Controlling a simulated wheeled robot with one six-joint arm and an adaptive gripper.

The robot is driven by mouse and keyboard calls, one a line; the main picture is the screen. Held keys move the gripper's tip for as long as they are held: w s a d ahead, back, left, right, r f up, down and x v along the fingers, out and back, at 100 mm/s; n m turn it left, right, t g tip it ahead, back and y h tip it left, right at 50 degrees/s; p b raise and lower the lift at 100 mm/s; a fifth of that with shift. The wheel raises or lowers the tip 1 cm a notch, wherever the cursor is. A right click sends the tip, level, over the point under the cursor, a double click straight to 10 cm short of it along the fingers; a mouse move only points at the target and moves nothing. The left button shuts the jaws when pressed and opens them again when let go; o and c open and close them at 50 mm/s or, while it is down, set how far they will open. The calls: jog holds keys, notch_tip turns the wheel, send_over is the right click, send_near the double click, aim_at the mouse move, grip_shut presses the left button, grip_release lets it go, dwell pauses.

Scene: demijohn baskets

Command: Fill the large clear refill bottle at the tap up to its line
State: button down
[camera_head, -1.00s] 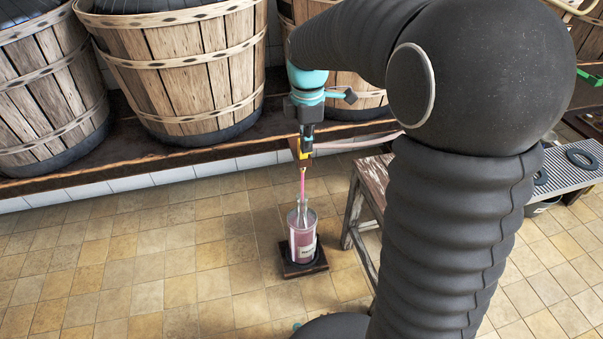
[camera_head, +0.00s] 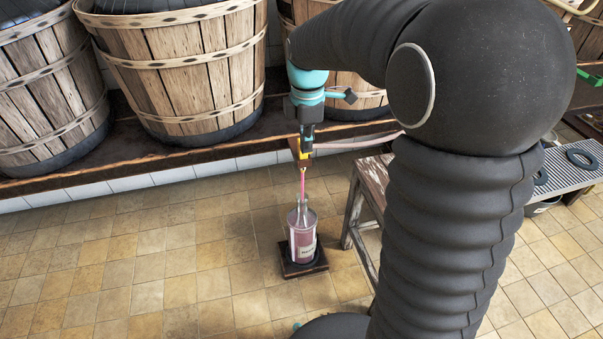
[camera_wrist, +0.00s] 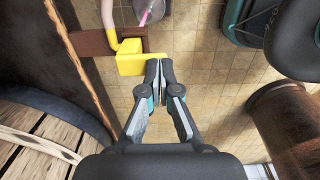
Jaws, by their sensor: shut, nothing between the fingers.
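The large clear refill bottle (camera_head: 303,240) stands upright on a dark square base (camera_head: 303,268) on the floor. It holds pink liquid and has a pale label; I cannot make out its fill line. A pink stream (camera_head: 303,182) runs from the tap (camera_head: 299,150) down into its open top. In the wrist view, the tap's yellow part (camera_wrist: 130,60) is just left of my gripper (camera_wrist: 160,66), and the bottle's rim (camera_wrist: 178,14) shows at the top. My gripper (camera_head: 306,140) is shut and empty, close beside the yellow part; I cannot tell whether they touch.
Large wooden baskets (camera_head: 180,65) stand on a dark ledge (camera_head: 130,150) behind. A worn wooden bench (camera_head: 371,180) is right of the bottle. A grey slatted surface (camera_head: 565,170) with black rings lies farther right. Tiled floor left of the bottle is clear.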

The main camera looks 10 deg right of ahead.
dwell(0.8)
jog(key=shift+r+p, duration=0.75)
jog(key=shift+r, duration=0.05)
jog(key=shift+r, duration=0.2)
jog(key=w+r+p, duration=0.3)
jog(key=r+p, duration=0.1)
jog(key=r, duration=0.9)
jog(key=shift+w+a, duration=0.15)
jog(key=shift+w, duration=0.05)
jog(key=shift+p, duration=0.3)
